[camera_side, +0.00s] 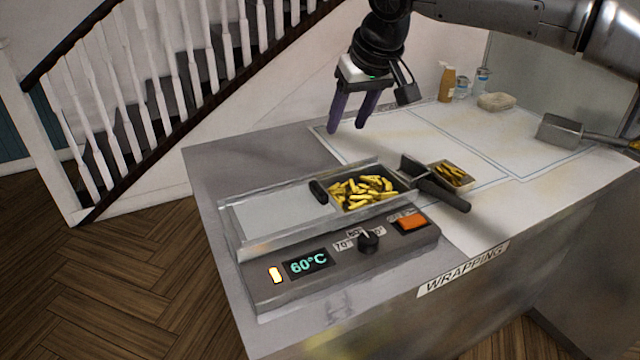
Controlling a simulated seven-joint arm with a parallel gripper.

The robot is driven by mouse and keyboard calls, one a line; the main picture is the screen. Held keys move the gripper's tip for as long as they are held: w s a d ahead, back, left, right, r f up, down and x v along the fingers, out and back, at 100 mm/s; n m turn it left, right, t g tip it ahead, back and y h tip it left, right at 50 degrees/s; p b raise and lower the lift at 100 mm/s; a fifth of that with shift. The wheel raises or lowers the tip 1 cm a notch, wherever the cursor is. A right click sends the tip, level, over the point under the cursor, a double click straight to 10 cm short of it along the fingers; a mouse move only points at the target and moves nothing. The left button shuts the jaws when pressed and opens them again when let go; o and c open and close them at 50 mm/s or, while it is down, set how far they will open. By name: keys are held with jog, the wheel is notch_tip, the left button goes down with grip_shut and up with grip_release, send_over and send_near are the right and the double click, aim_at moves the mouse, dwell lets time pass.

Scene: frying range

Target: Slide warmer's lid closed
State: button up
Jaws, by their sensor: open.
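The warmer (262,291) stands on the counter, with a lit display reading 60°C. Its flat grey lid (275,214) lies over the left part of the top and has a dark handle (319,191) at its right end. The right part of the warmer is uncovered and shows yellow fries (362,191) inside. My gripper (347,128) is open and empty, with its purple fingers pointing down. It hangs above and behind the warmer, apart from the lid and its handle.
A dark-handled scoop (437,184) lies at the warmer's right end, beside a small tray of fries (455,174). A metal spatula (560,131), a bottle (446,82) and a sponge (495,101) are farther back right. The counter (222,158) behind the warmer is clear.

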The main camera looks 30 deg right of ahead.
aim_at(319, 188)
jog(key=shift+n+g, duration=0.3)
jog(key=shift+g, duration=0.1)
jog(key=a+x, duration=0.1)
jog(key=x, duration=1)
jog(key=s+a+x, duration=0.1)
jog(key=x, duration=0.5)
jog(key=shift+a+f, duration=0.2)
jog(key=shift+a, duration=0.1)
grip_shut()
